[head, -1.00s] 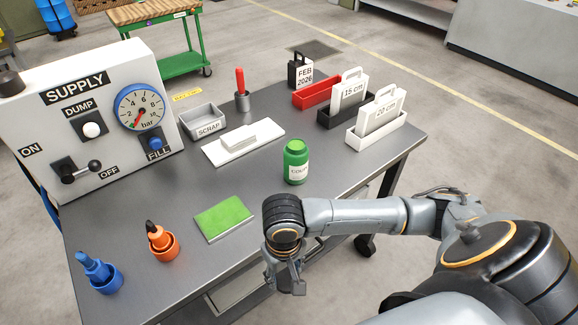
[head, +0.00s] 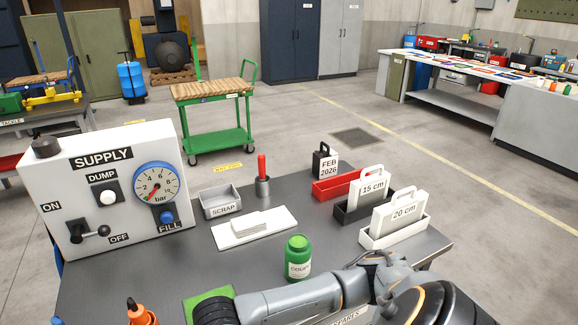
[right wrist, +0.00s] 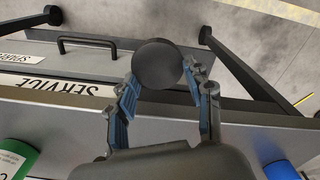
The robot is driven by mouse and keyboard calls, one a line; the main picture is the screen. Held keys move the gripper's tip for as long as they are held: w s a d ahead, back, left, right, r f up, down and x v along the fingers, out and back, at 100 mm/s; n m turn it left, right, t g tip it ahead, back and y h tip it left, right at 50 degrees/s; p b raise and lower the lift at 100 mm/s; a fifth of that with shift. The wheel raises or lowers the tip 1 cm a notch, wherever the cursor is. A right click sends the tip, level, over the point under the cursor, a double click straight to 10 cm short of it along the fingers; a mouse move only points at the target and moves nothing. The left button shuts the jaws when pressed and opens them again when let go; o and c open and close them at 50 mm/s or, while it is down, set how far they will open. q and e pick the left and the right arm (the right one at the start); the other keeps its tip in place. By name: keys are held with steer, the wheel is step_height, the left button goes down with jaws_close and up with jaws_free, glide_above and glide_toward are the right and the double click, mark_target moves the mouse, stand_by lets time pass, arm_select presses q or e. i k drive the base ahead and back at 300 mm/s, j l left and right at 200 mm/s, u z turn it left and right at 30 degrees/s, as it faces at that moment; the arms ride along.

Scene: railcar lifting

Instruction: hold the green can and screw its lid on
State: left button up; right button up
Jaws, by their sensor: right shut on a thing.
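The green can (head: 298,262) stands upright on the grey bench, with a white label and a green top; I cannot tell if its mouth is open. Its side also shows at the lower left of the right wrist view (right wrist: 20,158). My right gripper (right wrist: 160,76) is shut on a dark round disc (right wrist: 158,62), seen face on and apart from the can; I cannot tell for sure that it is the lid. In the head view my right arm crosses in front of the can and its gripper is out of frame. My left gripper is not in view.
Behind the can are a white tray (head: 230,238), a scrap bin (head: 220,203) and labelled holders (head: 395,225). The supply panel (head: 105,190) stands left. Bare bench lies left of the can.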

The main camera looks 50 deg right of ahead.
mark_target(298, 248)
steer(key=k+l+u, duration=0.1)
steer(key=k+l, duration=0.25)
steer(key=l, duration=0.25)
steer(key=k+l+u, duration=0.15)
steer(key=k+l, duration=0.2)
steer(key=l, duration=0.2)
steer(key=k+l+u, duration=0.1)
steer(key=k+l, duration=0.25)
steer(key=l, duration=0.15)
